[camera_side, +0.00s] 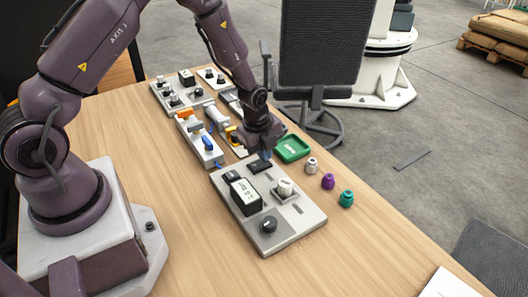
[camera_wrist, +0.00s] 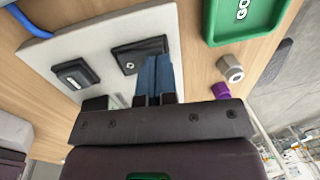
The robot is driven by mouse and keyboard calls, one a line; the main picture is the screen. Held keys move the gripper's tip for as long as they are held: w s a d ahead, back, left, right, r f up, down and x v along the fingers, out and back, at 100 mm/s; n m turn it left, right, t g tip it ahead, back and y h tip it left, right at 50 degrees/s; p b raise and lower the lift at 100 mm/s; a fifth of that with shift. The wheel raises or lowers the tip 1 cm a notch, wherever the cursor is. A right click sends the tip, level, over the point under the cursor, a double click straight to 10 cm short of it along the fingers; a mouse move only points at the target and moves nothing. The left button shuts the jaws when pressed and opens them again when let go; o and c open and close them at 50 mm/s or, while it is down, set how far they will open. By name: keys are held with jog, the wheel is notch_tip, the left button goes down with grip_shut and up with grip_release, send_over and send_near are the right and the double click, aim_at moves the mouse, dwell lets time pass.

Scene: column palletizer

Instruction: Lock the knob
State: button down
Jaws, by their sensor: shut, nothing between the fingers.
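A light grey control panel (camera_side: 294,233) lies on the table in the side view. It carries a white knob (camera_side: 286,188) on its right side and a round black knob (camera_side: 268,225) near its front end. A black plate (camera_side: 260,166) sits at its far end, and also shows in the wrist view (camera_wrist: 138,54). My gripper (camera_side: 266,155) is above this far end, its blue fingertips (camera_wrist: 157,76) shut together and empty beside the black plate. I cannot tell whether they touch it. Both knobs are hidden in the wrist view.
A display box (camera_side: 245,196) and a black switch (camera_side: 233,176) stand on the panel's left side. A green tray (camera_side: 293,148) and grey, purple (camera_side: 328,181) and teal (camera_side: 346,198) knob-like pieces lie to the right. Other panels stand behind.

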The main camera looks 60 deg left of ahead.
jog(key=shift+f, duration=0.15)
jog(key=shift+w+f+g, duration=0.15)
jog(key=shift+f+g, duration=0.1)
jog(key=shift+g, duration=0.05)
dwell(0.5)
jog(key=shift+s+r, duration=0.3)
jog(key=shift+s, duration=0.45)
jog(key=shift+r, duration=0.15)
notch_tip(320, 180, up, 14)
jog(key=w, duration=0.2)
jog(key=shift+f, duration=0.2)
jog(key=shift+w, duration=0.1)
